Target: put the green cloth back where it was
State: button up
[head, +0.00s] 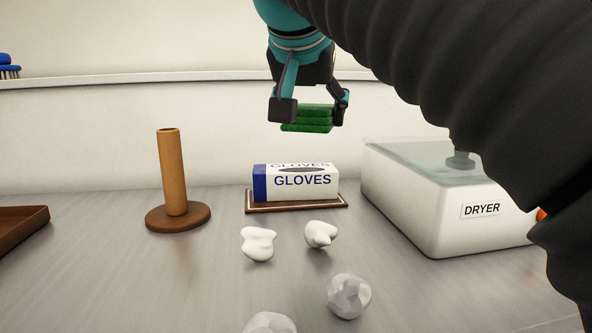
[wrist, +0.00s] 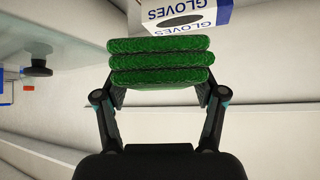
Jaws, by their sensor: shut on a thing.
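The green cloth (head: 308,117) is a folded stack of layers. My gripper (head: 311,108) is shut on it and holds it in the air, above the glove box as seen in the head view. In the wrist view the cloth (wrist: 160,62) sits between the two fingers of my gripper (wrist: 160,90), with its folds lying across. The white and blue glove box (head: 297,182) lies on a brown tray with a light edge line (head: 297,208) on the counter. The box also shows beyond the cloth in the wrist view (wrist: 210,17).
A white dryer (head: 445,205) with a clear lid stands at the right. A brown upright roll on a round base (head: 173,180) stands at the left, near a brown tray (head: 20,230). White crumpled pieces (head: 258,243) and grey lumps (head: 349,296) lie in front. The counter between roll and box is clear.

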jog(key=w+a+f+b, duration=0.1)
jog(key=w+a+f, duration=0.3)
jog(key=a+f, duration=0.2)
jog(key=shift+w+f, duration=0.2)
jog(key=shift+f, duration=1.05)
jog(key=shift+f+b, duration=0.35)
jog(key=shift+f, duration=0.05)
jog(key=shift+f, duration=0.2)
jog(key=o, duration=1.2)
